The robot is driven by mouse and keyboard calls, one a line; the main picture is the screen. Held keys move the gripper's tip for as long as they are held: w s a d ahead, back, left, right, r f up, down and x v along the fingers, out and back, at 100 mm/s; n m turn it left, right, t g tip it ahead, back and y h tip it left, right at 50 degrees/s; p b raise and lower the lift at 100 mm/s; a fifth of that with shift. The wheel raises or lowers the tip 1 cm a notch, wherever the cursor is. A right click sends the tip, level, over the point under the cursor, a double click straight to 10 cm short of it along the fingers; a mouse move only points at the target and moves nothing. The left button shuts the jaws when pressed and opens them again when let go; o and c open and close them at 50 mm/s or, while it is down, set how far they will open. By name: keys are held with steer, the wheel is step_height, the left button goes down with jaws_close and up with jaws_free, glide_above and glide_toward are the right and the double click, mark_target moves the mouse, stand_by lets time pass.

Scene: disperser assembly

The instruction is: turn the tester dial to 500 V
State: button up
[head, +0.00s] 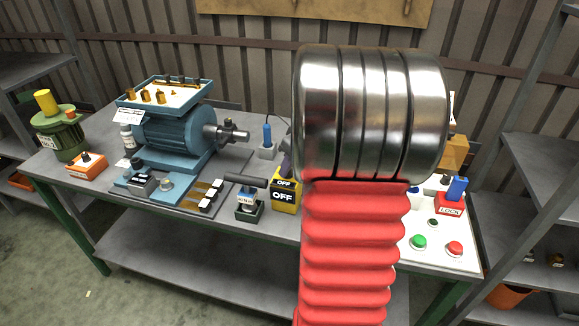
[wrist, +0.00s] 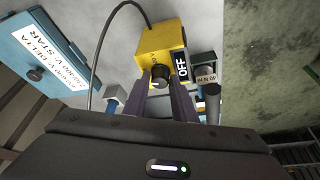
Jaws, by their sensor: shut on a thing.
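The yellow tester (wrist: 163,40) shows at the top of the wrist view, with a dark display reading OFF (wrist: 181,65). Its round dark dial (wrist: 157,69) sits between the fingertips of my gripper (wrist: 160,77), which is shut on it. A cable runs from the tester to the left. In the head view the tester (head: 284,203) stands on the bench just left of my arm, which hides part of it. The dial and most of the gripper are hidden there.
A device with a dark handle (head: 247,207) stands left of the tester, close to my fingers. A blue motor (head: 177,135) stands further left. A white panel (head: 423,262) with green and red buttons and a LOCK box (head: 451,205) is right of my arm.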

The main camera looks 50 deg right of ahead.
steer(key=o, duration=1)
steer(key=v, duration=1.3)
steer(key=shift+s+r, duration=0.15)
steer(key=shift+r, duration=0.15)
